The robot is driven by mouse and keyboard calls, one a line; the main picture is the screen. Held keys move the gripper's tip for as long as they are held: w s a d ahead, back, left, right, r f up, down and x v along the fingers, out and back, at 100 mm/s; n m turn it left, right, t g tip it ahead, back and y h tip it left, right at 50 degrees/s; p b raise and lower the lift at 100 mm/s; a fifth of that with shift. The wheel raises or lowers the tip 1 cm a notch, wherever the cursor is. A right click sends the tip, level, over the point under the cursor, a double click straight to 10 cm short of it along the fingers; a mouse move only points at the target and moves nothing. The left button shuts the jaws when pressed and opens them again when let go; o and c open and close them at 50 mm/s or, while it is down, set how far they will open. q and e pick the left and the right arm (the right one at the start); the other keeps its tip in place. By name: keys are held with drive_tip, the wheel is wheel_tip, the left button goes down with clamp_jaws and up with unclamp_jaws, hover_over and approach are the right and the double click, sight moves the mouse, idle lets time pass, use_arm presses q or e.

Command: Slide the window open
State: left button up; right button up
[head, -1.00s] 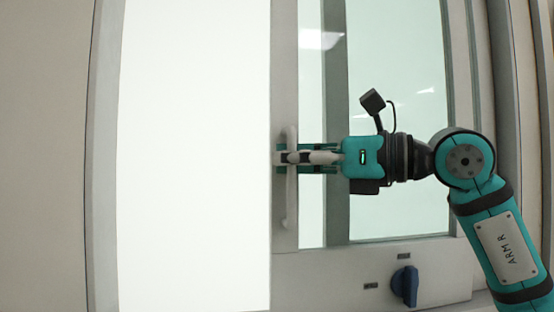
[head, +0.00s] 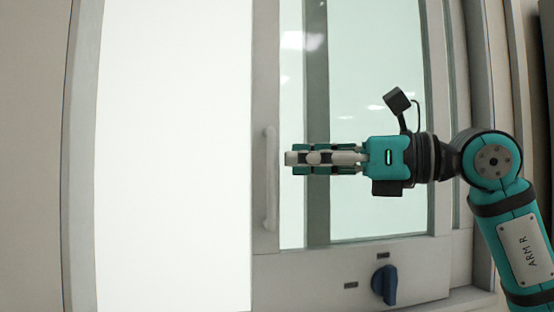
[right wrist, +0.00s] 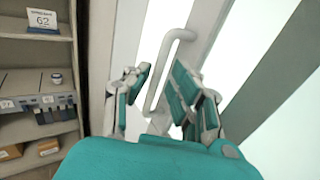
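The sliding window sash has a pale upright frame (head: 266,60) with greenish glass (head: 375,90) to its right. A white bar handle (head: 270,195) is fixed upright on this frame; it also shows in the right wrist view (right wrist: 160,70). My right gripper (head: 290,158) is just right of the handle in the head view, apart from it and empty. In the right wrist view my right gripper (right wrist: 160,98) has its fingers spread, with the handle beyond and between them. A wide bright white area lies left of the sash frame. My left gripper is not in view.
A blue knob (head: 385,284) sits on the panel below the glass. A pale post (head: 80,160) bounds the bright area on the left. Shelves (right wrist: 35,125) with small boxes and a sign stand at left in the right wrist view.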

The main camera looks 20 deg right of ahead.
drive_tip(key=v, duration=0.7)
drive_tip(key=shift+f, duration=0.1)
